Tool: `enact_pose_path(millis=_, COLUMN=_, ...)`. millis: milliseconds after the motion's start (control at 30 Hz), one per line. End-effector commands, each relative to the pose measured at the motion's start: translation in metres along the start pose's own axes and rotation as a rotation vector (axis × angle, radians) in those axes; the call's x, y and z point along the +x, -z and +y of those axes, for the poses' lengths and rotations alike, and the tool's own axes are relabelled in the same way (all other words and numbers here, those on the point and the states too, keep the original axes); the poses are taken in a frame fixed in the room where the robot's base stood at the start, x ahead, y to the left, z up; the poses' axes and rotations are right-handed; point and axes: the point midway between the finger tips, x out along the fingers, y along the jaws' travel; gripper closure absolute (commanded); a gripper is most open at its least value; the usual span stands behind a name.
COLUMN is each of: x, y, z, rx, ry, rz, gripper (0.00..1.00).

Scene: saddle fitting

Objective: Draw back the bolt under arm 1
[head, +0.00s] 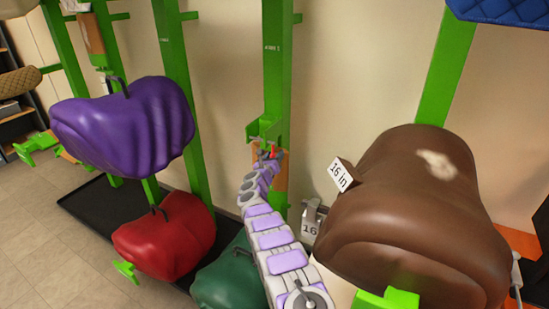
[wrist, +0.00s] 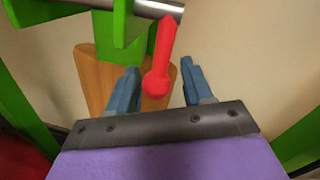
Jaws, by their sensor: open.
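The bolt is a silver rod (wrist: 140,6) at the top of the wrist view, running under green metal. Its red handle (wrist: 157,68) hangs down from it. My gripper (wrist: 160,70) is open, with one blue-grey finger on each side of the handle. A gap shows on both sides, so the fingers look apart from it. In the head view my gripper (head: 268,154) is small, at the green bracket (head: 266,128) on a post (head: 278,75) with a small label that seems to end in 1. The bolt's far end is out of view.
Purple (head: 130,125), red (head: 168,235) and dark green (head: 225,278) saddles are on the left and below. A wooden piece (wrist: 98,75) lies behind the fingers.

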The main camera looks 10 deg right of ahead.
Motion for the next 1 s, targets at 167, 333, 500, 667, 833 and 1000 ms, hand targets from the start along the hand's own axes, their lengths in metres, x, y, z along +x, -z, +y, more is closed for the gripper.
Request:
enact_pose_path(millis=167, x=-0.0005, y=-0.0002, z=0.001, rx=0.0, ry=-0.001, rz=0.0, gripper=0.58)
enact_pose_path(millis=333, x=0.0006, y=0.0005, z=-0.0003, rx=0.002, ry=-0.002, rz=0.001, gripper=0.74)
enact_pose_path(millis=500, x=0.0007, y=0.0011, z=0.0005, rx=0.001, ry=-0.003, rz=0.001, gripper=0.91)
enact_pose_path(millis=667, x=0.0004, y=0.0015, z=0.0011, rx=0.0, ry=-0.002, rz=0.001, gripper=1.0)
enact_pose_path(millis=833, x=0.0004, y=0.002, z=0.0012, rx=0.0, ry=-0.003, rz=0.002, gripper=1.0)
enact_pose_path(millis=1000, x=0.0022, y=0.0037, z=-0.0016, rx=-0.001, ry=-0.003, rz=0.002, gripper=1.0)
